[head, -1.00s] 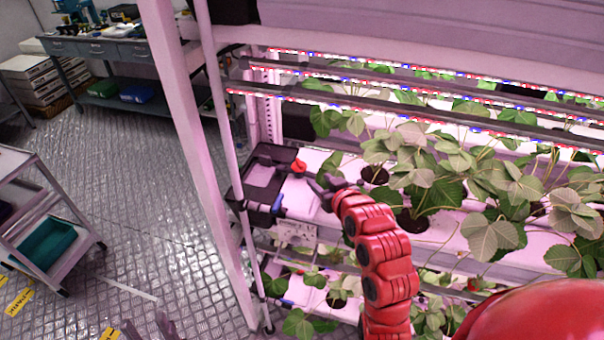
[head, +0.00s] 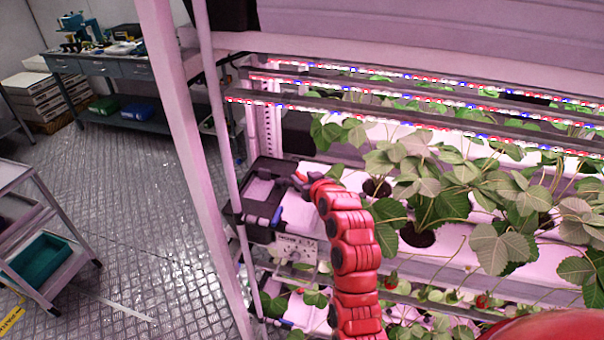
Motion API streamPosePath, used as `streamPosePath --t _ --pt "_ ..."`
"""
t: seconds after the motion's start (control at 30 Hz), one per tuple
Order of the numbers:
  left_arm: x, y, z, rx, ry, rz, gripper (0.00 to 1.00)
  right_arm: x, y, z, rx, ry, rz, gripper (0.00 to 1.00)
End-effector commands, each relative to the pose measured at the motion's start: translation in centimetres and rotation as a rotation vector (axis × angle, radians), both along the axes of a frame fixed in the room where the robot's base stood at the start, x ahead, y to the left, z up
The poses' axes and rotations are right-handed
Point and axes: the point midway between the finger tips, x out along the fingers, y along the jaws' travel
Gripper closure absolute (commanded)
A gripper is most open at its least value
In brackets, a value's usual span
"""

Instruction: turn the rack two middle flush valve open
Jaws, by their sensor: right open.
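A black tray-like box (head: 262,170) sits at the left end of the middle rack shelf. A blue valve handle (head: 277,216) shows at its front lower edge. A small red handle (head: 301,177) shows at the box's right side, partly hidden by my gripper. I cannot tell from the markings which one is the flush valve. My right gripper (head: 290,184) is open, at the end of the red arm, over the right part of the box and close to the red handle. Its fingertips are small and dark against the box, so contact is unclear. My left gripper is out of view.
Strawberry plants (head: 440,195) fill the shelf to the right, under LED bars (head: 400,108). A pale rack post (head: 185,150) stands left of the box. A label plate (head: 297,249) hangs below it. A cart with a teal bin (head: 40,260) stands left; the floor between is clear.

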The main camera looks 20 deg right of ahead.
Motion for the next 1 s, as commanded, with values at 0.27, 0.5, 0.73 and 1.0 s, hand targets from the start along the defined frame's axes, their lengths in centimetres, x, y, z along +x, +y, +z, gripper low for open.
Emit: streamPosePath --t 0.27,0.5,0.73,1.0 --pt "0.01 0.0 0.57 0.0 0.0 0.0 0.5 1.33 0.09 -0.69 0.0 0.001 0.0 0.54" --pt "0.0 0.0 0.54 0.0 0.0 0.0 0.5 1.38 0.1 -0.78 0.0 0.002 0.0 0.54" --pt "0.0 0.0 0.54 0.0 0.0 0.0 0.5 1.38 0.09 -0.76 0.0 0.002 0.0 0.92" --pt "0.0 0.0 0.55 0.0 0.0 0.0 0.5 1.37 0.08 -0.76 0.0 0.002 0.0 1.0"
